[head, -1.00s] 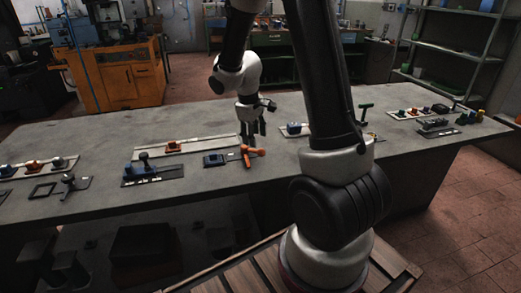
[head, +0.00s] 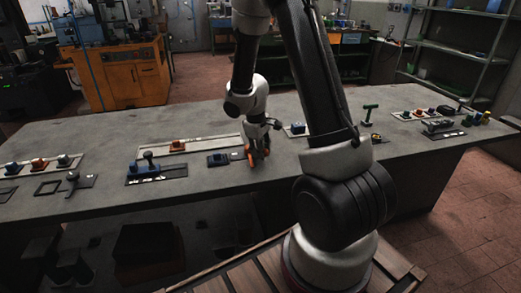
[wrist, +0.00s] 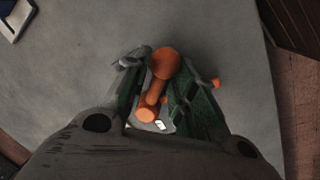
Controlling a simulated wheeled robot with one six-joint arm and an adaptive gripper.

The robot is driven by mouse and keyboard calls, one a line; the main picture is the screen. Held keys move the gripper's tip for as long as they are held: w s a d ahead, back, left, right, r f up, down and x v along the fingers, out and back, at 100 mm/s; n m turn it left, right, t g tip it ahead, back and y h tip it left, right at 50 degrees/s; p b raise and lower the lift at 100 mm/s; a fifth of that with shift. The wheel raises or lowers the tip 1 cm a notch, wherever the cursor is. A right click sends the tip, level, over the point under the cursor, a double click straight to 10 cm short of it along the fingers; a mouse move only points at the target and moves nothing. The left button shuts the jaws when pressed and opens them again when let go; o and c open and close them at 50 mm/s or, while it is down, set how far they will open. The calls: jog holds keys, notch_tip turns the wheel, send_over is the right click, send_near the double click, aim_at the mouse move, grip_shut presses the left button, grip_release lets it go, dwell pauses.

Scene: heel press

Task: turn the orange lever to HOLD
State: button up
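The orange lever (wrist: 163,64) shows in the wrist view between the two fingers of my gripper (wrist: 162,75), its round end near the fingertips and its shaft running back toward the palm. In the head view my gripper (head: 258,153) is low at the front of the bench, around the lever (head: 250,158), which is mostly hidden. The fingers stand apart on either side of the lever; I cannot tell whether they touch it. A small white label (wrist: 160,125) shows beside the shaft. I cannot read any HOLD mark.
The grey bench (head: 215,190) carries other fixtures. A blue fixture with a dark knob (head: 148,166) is farther left. The bench's front edge is close.

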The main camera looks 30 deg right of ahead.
jog(key=shift+a, duration=0.1)
grip_shut()
jog(key=m, duration=0.1)
jog(key=a+m, duration=0.1)
jog(key=shift+s+a+m+g, duration=0.15)
jog(key=shift+m+g, duration=0.15)
jog(key=shift+m, duration=0.1)
jog(key=a+m, duration=0.1)
jog(key=m, duration=0.1)
jog(key=a+m, duration=0.1)
jog(key=m, duration=0.1)
jog(key=shift+a+m+g, duration=0.1)
jog(key=shift+m+g, duration=0.2)
jog(key=shift+g, duration=0.1)
jog(key=a+m, duration=0.1)
jog(key=m, duration=0.1)
jog(key=w+a+m, duration=0.1)
jog(key=m, duration=0.1)
jog(key=shift+w+g, duration=0.15)
jog(key=shift+g, duration=0.25)
jog(key=shift+w+a+m+g+y, duration=0.1)
jog(key=shift+w+a+m, duration=0.15)
jog(key=shift+m, duration=0.5)
jog(key=shift+w+a+m+g+y, duration=0.15)
jog(key=shift+w+m, duration=0.1)
jog(key=shift+m, duration=0.55)
jog(key=shift+w+a+m+g+y, duration=0.1)
jog(key=shift+w+a+m, duration=0.15)
jog(key=shift+m, duration=0.5)
